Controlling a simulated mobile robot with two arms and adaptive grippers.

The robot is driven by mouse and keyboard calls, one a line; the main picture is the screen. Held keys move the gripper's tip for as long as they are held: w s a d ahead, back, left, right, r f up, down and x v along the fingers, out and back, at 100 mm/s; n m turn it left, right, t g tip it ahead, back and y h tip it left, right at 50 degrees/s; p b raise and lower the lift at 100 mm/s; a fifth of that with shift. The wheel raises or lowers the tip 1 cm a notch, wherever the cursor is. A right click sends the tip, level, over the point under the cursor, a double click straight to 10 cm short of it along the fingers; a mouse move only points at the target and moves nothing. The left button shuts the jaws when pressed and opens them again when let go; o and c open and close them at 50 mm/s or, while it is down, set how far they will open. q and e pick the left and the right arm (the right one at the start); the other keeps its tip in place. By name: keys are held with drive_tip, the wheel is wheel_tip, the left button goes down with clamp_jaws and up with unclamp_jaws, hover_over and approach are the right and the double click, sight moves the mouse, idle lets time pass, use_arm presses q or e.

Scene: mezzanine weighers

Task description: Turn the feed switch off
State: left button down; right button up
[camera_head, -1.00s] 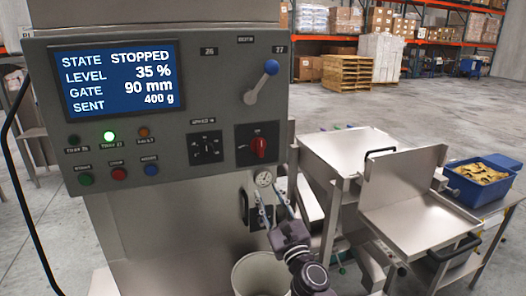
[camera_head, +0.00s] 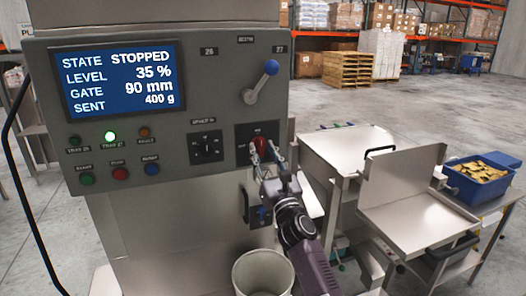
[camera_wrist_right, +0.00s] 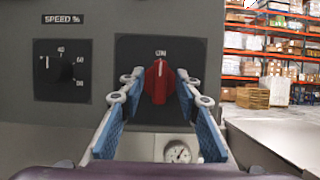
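The feed switch is a red rotary knob (camera_head: 260,145) on a dark square plate at the lower right of the grey control panel (camera_head: 215,60). In the right wrist view the red knob (camera_wrist_right: 158,82) has its pointer upright, towards a small label above it. My right gripper (camera_head: 266,155) is in front of the knob, and it also shows in the right wrist view (camera_wrist_right: 160,95). Its two blue-padded fingers are apart, one on each side of the knob, with visible gaps. Whether the tips reach the knob's depth is hard to tell. My left gripper is out of view.
A screen (camera_head: 120,78) reads STOPPED. A blue-tipped lever (camera_head: 262,80) is above the knob, and a speed dial (camera_head: 206,147) is to its left. A white bucket (camera_head: 263,272) and a steel tray (camera_head: 415,225) stand lower down.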

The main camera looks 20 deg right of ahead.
clamp_jaws()
drive_tip(key=shift+n, duration=0.3)
drive_tip(key=n+y, duration=0.1)
drive_tip(key=n, duration=0.1)
drive_tip(key=n+y+p, duration=0.1)
drive_tip(key=n, duration=0.1)
drive_tip(key=shift+w+n+y, duration=0.1)
drive_tip(key=shift+n+y, duration=0.2)
drive_tip(key=shift+n, duration=0.1)
drive_tip(key=n+y, duration=0.1)
drive_tip(key=n, duration=0.1)
drive_tip(key=n+g+y+p, duration=0.1)
drive_tip(key=n, duration=0.2)
drive_tip(key=shift+d+g+y, duration=0.15)
drive_tip(key=shift+g+y, duration=0.15)
drive_tip(key=n+g+p, duration=0.1)
drive_tip(key=n, duration=0.3)
drive_tip(key=n+g+y+p, duration=0.1)
drive_tip(key=n, duration=0.2)
drive_tip(key=shift+r+n+g+y, duration=0.15)
drive_tip(key=shift+n+g+y, duration=0.15)
drive_tip(key=shift+n+g, duration=0.1)
drive_tip(key=shift+n+g+p, duration=0.8)
drive_tip(key=shift+n+p, duration=0.3)
drive_tip(key=shift+n, duration=1)
